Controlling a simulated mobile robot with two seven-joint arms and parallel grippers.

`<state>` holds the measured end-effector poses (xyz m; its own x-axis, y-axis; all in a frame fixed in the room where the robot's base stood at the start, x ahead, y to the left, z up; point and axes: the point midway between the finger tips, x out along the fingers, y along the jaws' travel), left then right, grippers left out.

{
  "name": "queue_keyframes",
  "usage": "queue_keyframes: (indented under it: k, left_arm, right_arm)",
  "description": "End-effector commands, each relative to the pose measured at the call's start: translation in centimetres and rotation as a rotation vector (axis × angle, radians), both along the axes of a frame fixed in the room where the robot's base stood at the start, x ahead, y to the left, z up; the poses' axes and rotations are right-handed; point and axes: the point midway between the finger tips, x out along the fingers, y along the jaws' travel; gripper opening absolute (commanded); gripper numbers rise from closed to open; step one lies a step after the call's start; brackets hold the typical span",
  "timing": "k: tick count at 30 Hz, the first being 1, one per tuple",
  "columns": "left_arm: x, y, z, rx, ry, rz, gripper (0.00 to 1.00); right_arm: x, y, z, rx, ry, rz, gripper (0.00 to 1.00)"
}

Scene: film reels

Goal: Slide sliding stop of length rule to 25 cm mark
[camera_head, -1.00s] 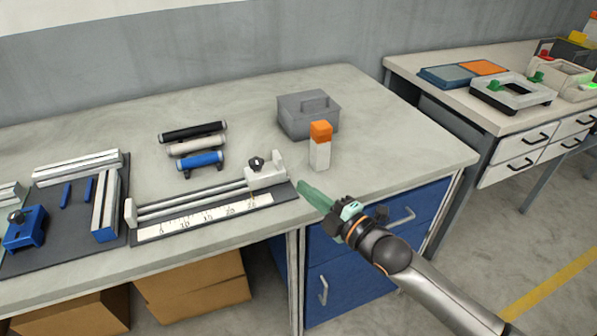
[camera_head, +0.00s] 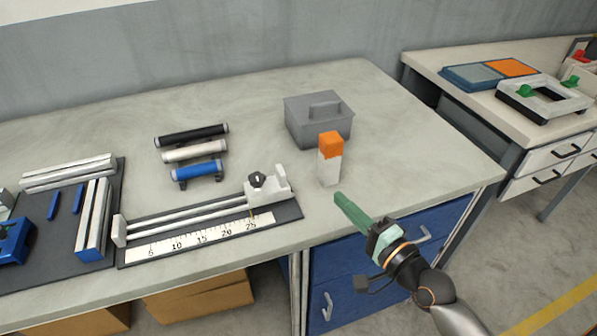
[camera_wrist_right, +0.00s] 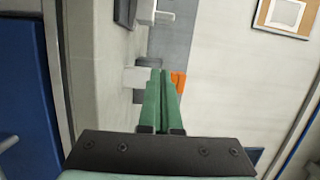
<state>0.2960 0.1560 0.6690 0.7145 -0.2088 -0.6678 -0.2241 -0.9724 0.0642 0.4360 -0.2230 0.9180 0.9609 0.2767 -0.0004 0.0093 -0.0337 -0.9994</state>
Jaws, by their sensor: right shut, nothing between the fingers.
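The length rule (camera_head: 190,243) lies on the workbench, with a white numbered scale, two rails and a white block at its left end. The sliding stop (camera_head: 258,191), with a black knob (camera_head: 257,179), sits on the rails at the right, against or close to the right end block. Its lower edge is near the 25 mark; the exact alignment is too small to tell. My right gripper (camera_head: 343,201) has green fingers, shut and empty, at the bench's front edge, right of the rule and apart from it. It also shows in the right wrist view (camera_wrist_right: 163,76).
An orange-topped white block (camera_head: 330,165) stands just beyond my right gripper, with a grey box (camera_head: 318,117) behind it. Several rollers (camera_head: 194,150) lie behind the rule, and a dark mat (camera_head: 45,255) with metal profiles is at the left. The bench's right side is clear.

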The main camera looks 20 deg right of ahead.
Motion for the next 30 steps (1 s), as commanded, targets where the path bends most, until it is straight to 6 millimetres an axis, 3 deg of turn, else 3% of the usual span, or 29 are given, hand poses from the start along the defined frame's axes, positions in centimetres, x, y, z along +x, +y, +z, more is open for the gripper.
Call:
queue_keyframes:
  k: [8, 23, 30]
  left_arm:
    - [-0.6, 0.1, -0.2, 0.001, 0.013, 0.002, 0.5]
    - [-0.6, 0.4, -0.1, 0.005, 0.01, 0.007, 0.5]
    - [-0.5, 0.7, 0.5, 0.008, 0.007, 0.011, 0.5]
  right_arm:
    - [1.6, 0.4, 0.2, 0.039, 0.008, -0.003, 0.0]
    - [9.8, 2.8, 0.1, 0.037, 0.008, -0.001, 0.0]
    - [9.4, 5.9, 0.1, 0.038, 0.012, -0.001, 0.0]
